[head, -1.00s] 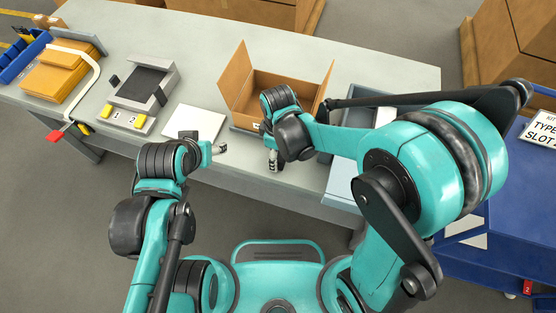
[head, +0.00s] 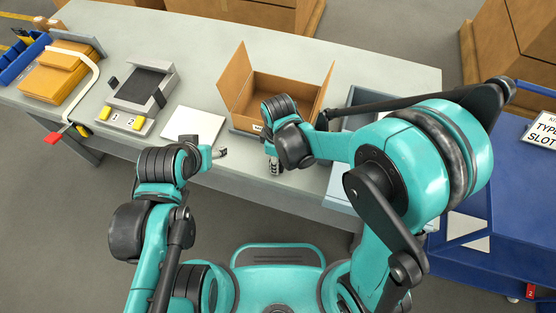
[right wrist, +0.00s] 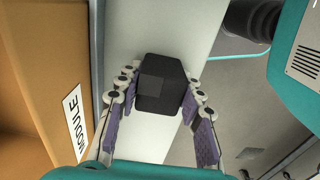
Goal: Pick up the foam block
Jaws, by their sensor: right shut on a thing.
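A dark, nearly black block, which I take for the foam block (right wrist: 163,82), sits between the fingers of my right gripper (right wrist: 157,100) in the right wrist view. The fingers are shut on its two sides. In the head view my right gripper (head: 274,168) is at the table's front edge, just in front of the open cardboard box; the block cannot be made out there. My left gripper (head: 220,153) is at the table's front edge, near the white pad, with nothing visible in it. Its finger opening is too small to judge.
The open cardboard box (head: 238,88) stands behind my right gripper; its "MODULE" label (right wrist: 74,124) shows in the wrist view. A blue cart (head: 500,215) is at right.

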